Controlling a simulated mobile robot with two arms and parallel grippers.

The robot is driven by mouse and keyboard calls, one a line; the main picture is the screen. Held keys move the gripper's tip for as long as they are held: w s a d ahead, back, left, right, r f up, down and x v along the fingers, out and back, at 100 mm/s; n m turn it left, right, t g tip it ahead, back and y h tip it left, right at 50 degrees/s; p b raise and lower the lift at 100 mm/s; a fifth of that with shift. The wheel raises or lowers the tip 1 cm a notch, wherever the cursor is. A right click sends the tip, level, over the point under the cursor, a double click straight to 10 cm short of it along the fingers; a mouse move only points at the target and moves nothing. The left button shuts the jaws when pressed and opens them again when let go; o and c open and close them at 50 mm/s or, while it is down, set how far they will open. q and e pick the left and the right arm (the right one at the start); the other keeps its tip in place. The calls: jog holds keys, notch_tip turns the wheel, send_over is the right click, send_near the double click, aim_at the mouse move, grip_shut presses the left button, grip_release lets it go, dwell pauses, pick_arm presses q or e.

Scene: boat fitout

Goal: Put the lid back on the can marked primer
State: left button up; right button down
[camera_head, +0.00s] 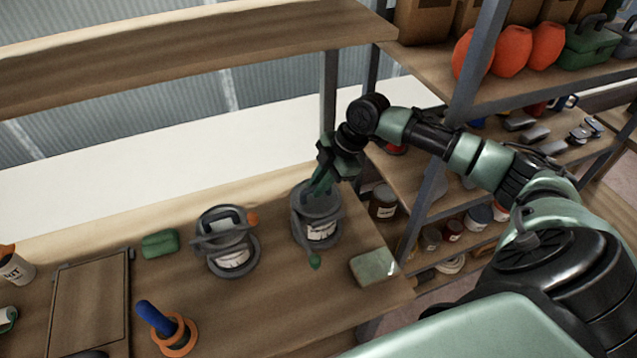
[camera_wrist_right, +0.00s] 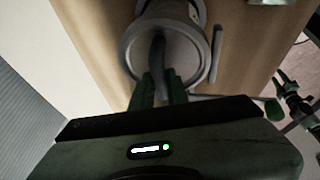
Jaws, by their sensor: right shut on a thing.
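A grey can (camera_head: 320,232) with a white label stands on the bench below my right gripper. Its label print is too small to read. My right gripper (camera_head: 322,186) is shut on the dark upright handle of a round grey lid (camera_head: 327,203). The right wrist view shows the lid (camera_wrist_right: 186,56) between and beyond the fingertips (camera_wrist_right: 163,84), over the can's mouth. I cannot tell whether the lid is seated or just above the rim. A second, similar can (camera_head: 232,258) stands to the left, with a handled grey lid (camera_head: 224,221) at its top. My left gripper is not in view.
A pale green block (camera_head: 374,267) lies to the right. A green block (camera_head: 160,243) and blue-handled tool (camera_head: 155,318) are at left. Shelving posts (camera_head: 466,90) stand behind my right arm.

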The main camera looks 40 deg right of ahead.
jog(key=shift+f, duration=0.1)
dwell(0.3)
jog(key=c, duration=0.8)
grip_release()
jog(key=shift+c, duration=0.2)
notch_tip(320, 180, up, 7)
jog(key=p, duration=0.7)
jog(key=shift+c, duration=0.2)
